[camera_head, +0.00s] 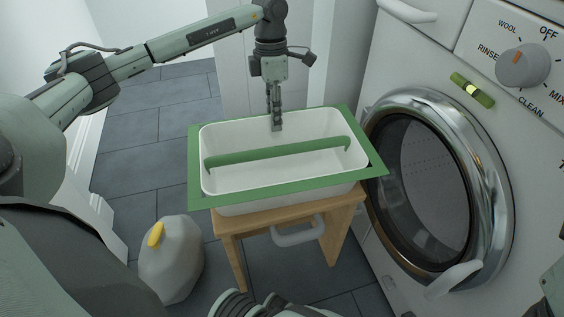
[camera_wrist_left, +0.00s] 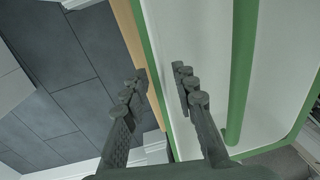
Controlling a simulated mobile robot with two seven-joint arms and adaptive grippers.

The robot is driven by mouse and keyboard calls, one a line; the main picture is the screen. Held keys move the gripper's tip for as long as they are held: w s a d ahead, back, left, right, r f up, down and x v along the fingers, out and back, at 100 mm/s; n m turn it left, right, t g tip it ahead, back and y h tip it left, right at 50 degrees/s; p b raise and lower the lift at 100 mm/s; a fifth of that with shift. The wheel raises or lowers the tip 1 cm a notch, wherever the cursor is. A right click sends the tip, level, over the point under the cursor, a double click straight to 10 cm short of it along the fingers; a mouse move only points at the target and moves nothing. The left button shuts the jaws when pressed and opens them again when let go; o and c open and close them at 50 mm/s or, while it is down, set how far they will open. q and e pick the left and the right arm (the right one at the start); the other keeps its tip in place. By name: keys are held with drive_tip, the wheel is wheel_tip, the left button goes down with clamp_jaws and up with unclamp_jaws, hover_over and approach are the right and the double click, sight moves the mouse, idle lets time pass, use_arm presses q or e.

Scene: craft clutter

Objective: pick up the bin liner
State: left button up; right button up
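A white tub with a wide flat green rim (camera_head: 203,190) and a green bar across its middle is the thing that fits the bin liner; no other liner shows. It sits upright on a wooden stool (camera_head: 290,211). My left gripper (camera_head: 277,122) points down at the tub's far side. In the left wrist view the two fingers (camera_wrist_left: 160,76) are apart, with the tub's green rim (camera_wrist_left: 152,67) showing between and beyond them. Whether a finger touches the rim I cannot tell. My right gripper does not show.
A washing machine (camera_head: 478,110) with a round glass door (camera_head: 425,180) stands close on the tub's right. A white handle (camera_head: 298,236) hangs before the stool.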

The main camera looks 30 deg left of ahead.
sight(276, 138)
use_arm(q)
drive_tip(key=f, duration=0.1)
drive_tip(key=f+b, duration=0.1)
drive_tip(key=f, duration=0.2)
drive_tip(key=shift+s+d+f, duration=0.25)
drive_tip(key=shift+d+f, duration=0.05)
drive_tip(key=shift+f, duration=0.1)
clamp_jaws()
